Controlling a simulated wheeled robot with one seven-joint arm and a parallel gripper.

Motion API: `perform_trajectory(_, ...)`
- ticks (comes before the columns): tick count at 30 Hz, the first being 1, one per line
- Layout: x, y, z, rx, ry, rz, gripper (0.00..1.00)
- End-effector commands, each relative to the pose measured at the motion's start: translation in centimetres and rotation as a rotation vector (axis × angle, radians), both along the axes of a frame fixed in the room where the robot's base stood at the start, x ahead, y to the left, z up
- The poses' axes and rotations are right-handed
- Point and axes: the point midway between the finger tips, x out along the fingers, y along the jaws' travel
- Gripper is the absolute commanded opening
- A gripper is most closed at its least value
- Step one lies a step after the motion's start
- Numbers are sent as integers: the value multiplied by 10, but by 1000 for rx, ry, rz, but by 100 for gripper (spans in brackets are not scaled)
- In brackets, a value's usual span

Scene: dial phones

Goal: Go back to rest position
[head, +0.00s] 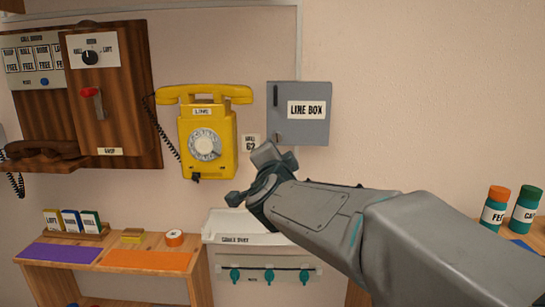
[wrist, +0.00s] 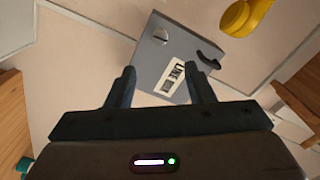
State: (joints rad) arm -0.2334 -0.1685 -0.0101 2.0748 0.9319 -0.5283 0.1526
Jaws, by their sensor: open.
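My gripper (wrist: 162,88) is open and empty in the wrist view, its two fingers apart and pointing toward the grey line box (wrist: 176,58). In the head view my gripper (head: 250,175) is in front of the wall, below and left of the line box (head: 300,130), and its arm reaches in from the lower right. The line box door looks closed. The yellow dial phone (head: 208,120) hangs on the wall left of the box with its handset on top. Part of the yellow phone (wrist: 240,20) also shows in the wrist view.
A wooden switch panel (head: 130,130) with a red lever and a brown handset is at the left. A white cable-dust bin (head: 225,228) stands below my gripper. Shelves with coloured mats (head: 150,260) are at lower left. Two capped jars (head: 494,208) stand at right.

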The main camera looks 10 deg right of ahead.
Motion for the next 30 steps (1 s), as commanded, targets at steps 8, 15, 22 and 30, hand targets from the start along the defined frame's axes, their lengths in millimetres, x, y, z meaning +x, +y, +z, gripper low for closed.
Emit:
perform_trajectory(8,-1,1,2,-9,10,13,48)
perform_trajectory(15,-20,20,5,-149,163,196,48)
perform_trajectory(22,-68,33,-19,-347,427,424,48)
perform_trajectory(30,-153,19,-54,-556,801,641,48)
